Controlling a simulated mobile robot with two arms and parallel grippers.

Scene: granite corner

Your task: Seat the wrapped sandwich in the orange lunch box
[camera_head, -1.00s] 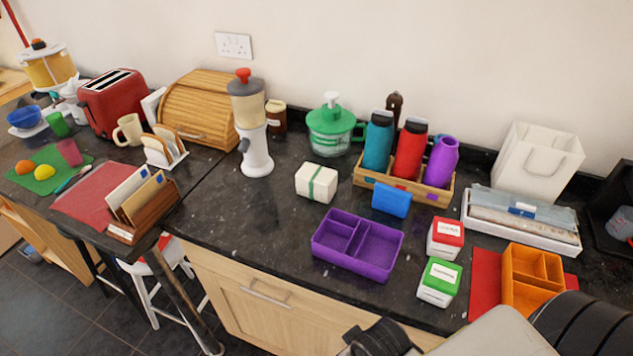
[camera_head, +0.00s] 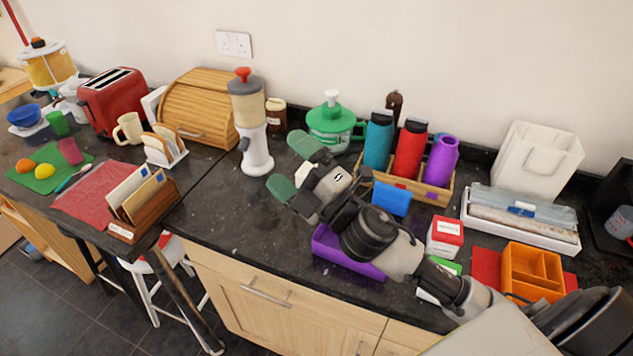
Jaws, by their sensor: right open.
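The wrapped sandwich, a white block with a green band, is mostly hidden by my right gripper (camera_head: 290,165). A white patch of the sandwich (camera_head: 304,171) seems to show between the fingers. The gripper is open, its two green-padded fingers spread and reaching left across the sandwich's place; I cannot tell whether they touch it. The orange lunch box (camera_head: 509,271), with compartments, sits on a red mat (camera_head: 486,268) at the right, and its compartments look empty. My left gripper is not in view.
A red-lidded tub (camera_head: 445,237), a blue block (camera_head: 391,199) and a wooden bottle crate (camera_head: 436,193) stand near the arm.

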